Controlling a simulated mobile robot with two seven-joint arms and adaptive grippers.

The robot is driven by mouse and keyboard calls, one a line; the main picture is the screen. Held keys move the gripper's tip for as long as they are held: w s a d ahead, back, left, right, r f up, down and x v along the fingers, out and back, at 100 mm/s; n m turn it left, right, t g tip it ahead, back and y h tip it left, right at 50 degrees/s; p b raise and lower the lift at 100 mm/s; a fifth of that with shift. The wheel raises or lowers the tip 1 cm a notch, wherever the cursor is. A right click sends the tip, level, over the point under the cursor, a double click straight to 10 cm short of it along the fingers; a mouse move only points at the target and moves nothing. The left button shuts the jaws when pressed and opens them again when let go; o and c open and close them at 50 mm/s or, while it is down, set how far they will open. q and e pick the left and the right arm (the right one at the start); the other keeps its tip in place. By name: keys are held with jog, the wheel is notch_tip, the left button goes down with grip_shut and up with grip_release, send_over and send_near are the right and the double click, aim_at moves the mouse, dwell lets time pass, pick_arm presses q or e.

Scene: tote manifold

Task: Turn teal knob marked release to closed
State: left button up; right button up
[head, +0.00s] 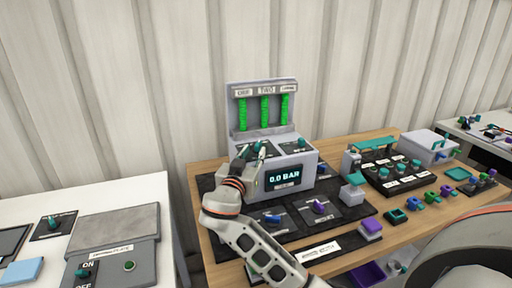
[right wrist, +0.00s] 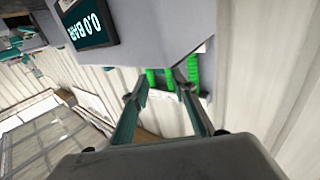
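The grey manifold box (head: 292,160) stands at the back of the wooden table, with a display reading 0.0 BAR (head: 284,176). A small teal knob (head: 301,142) sits on its top at the right; its marking is too small to read. My right gripper (head: 259,150) is over the left part of the box's top and hides what lies there. My left gripper is not in view.
Three green tubes (head: 264,110) rise on the panel behind the box. Right of the box are a block with teal buttons (head: 383,172) and several small coloured parts. A white table (head: 150,190) stands at left.

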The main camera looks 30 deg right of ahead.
aim_at(256, 147)
jog(key=x, duration=0.5)
grip_shut()
